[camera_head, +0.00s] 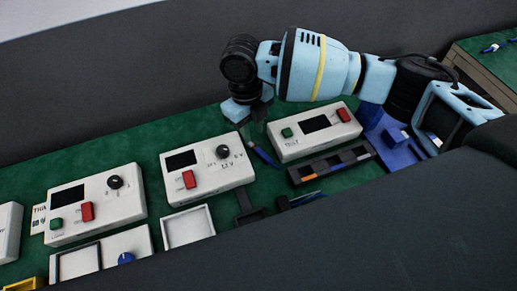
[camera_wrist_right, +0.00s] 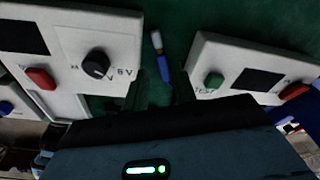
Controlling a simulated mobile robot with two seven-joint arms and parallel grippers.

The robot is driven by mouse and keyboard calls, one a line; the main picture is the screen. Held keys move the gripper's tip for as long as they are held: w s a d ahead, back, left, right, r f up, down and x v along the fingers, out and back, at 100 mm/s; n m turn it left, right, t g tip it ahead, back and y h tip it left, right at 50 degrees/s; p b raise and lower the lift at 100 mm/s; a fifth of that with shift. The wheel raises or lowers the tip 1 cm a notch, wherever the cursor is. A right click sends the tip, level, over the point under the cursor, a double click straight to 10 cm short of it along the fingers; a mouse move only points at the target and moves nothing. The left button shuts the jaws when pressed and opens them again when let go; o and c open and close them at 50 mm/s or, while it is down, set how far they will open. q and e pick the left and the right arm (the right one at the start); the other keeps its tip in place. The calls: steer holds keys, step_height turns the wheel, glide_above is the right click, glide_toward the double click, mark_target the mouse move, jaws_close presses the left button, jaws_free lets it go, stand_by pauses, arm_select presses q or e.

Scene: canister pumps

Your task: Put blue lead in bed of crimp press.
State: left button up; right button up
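A blue lead (camera_head: 264,156) lies on the green mat between two white boxes, just below my right gripper (camera_head: 252,118). In the right wrist view the lead (camera_wrist_right: 162,65), blue with a pale band, runs between the dark fingers of my right gripper (camera_wrist_right: 161,92). These fingers look apart, with the lead in the gap, and I see no firm contact. A blue fixture (camera_head: 392,137) stands at the right of the mat, partly behind my arm; I cannot tell whether it is the crimp press. My left gripper is not in view.
White boxes with screens and buttons (camera_head: 207,168) (camera_head: 313,132) flank the lead closely. A dark compartment tray (camera_head: 333,164) lies before the right box. A black fixture (camera_head: 250,208) and an empty white tray (camera_head: 188,227) are nearer. Bare mat shows behind the boxes.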

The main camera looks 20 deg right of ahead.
mark_target(258, 149)
steer(key=shift+s+d+f, duration=0.15)
steer(key=shift+s+f, duration=0.1)
steer(key=shift+f, duration=0.75)
steer(key=shift+s+d+f, duration=0.1)
steer(key=shift+s+f, duration=0.1)
steer(key=shift+f, duration=0.8)
steer(key=shift+s+d+f, duration=0.15)
steer(key=shift+s+f, duration=0.1)
steer(key=shift+f, duration=0.75)
jaws_close()
